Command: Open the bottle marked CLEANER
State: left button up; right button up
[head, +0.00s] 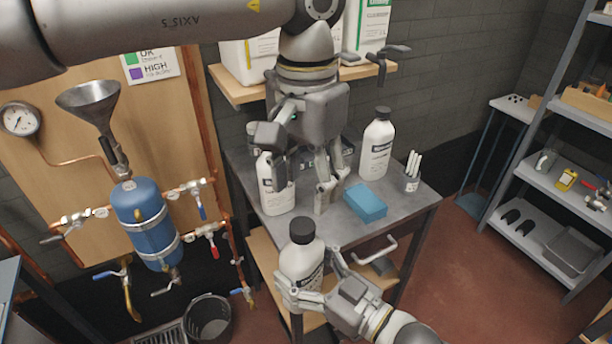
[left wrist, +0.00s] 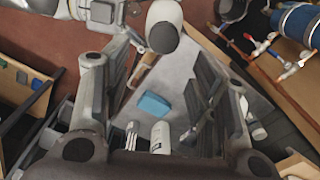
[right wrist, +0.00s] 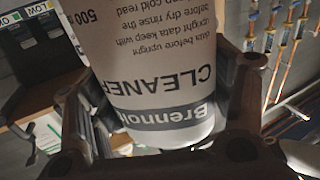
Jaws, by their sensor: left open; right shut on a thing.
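The CLEANER bottle (head: 301,262) is white with a black cap (head: 302,230). My right gripper (head: 303,292) is shut around its lower body and holds it upright in front of the table's near edge. In the right wrist view its label (right wrist: 150,80) reads CLEANER upside down. The cap is on the bottle. My left gripper (head: 304,188) is open and empty, pointing down over the table, above and behind the cap. In the left wrist view the held bottle (left wrist: 166,13) and its dark cap (left wrist: 162,38) show at the top, beyond the open fingers.
The grey table (head: 330,225) bears a white bottle (head: 275,195) beside my left gripper, another white bottle (head: 377,148), a blue block (head: 365,202) and a cup of white sticks (head: 411,180). A blue tank with pipes (head: 148,222) hangs at left. Shelves (head: 550,180) stand at right.

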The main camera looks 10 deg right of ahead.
aim_at(306, 224)
pick_arm(q)
jog(key=shift+w+a+f, duration=0.1)
jog(key=shift+f, duration=3.85)
jog(key=c, duration=1)
jog(key=shift+c, duration=0.3)
